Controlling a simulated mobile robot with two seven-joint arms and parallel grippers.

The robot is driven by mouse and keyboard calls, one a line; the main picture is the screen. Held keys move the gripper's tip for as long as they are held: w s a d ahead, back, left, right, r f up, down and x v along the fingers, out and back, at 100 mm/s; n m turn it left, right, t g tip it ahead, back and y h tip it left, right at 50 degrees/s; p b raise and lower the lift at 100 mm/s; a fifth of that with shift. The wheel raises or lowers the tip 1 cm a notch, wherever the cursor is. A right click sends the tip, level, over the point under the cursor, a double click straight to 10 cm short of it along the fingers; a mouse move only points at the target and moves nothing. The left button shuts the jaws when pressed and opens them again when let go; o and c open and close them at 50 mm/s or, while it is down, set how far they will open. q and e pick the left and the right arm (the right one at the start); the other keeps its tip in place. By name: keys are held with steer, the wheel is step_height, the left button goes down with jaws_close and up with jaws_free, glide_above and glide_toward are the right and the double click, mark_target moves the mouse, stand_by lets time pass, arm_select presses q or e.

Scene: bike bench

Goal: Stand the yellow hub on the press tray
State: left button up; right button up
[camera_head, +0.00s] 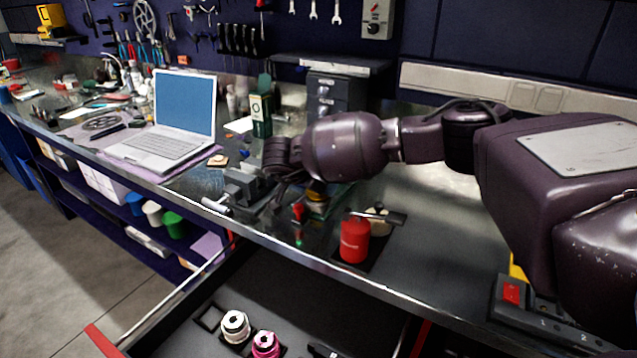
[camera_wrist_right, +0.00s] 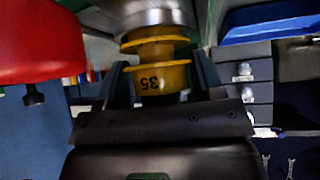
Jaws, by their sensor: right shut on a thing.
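The yellow hub (camera_wrist_right: 160,75), marked 35, sits between the two fingers of my right gripper (camera_wrist_right: 160,85) in the wrist view, and the gripper is shut on it. The number appears upside down there. A silver round metal part (camera_wrist_right: 155,15) lies close against the hub's far end; I cannot tell whether they touch. In the head view my right gripper (camera_head: 280,190) is over the bench, beside a dark vise-like device (camera_head: 243,185). I cannot identify the press tray with certainty. My left gripper is out of view.
An open drawer below holds a white hub (camera_head: 235,325), a magenta hub (camera_head: 265,344) and an empty square frame (camera_head: 208,318). A red can (camera_head: 354,240) stands on the bench. A laptop (camera_head: 165,135) is to the left. A red part (camera_wrist_right: 35,45) is close in the wrist view.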

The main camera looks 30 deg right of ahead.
steer(key=shift+r, duration=0.15)
steer(key=o, duration=1.1)
steer(key=shift+a+r, duration=0.2)
steer(key=p+v, duration=0.1)
steer(key=v, duration=1)
steer(key=shift+s+r, duration=0.15)
steer(key=shift+r, duration=0.05)
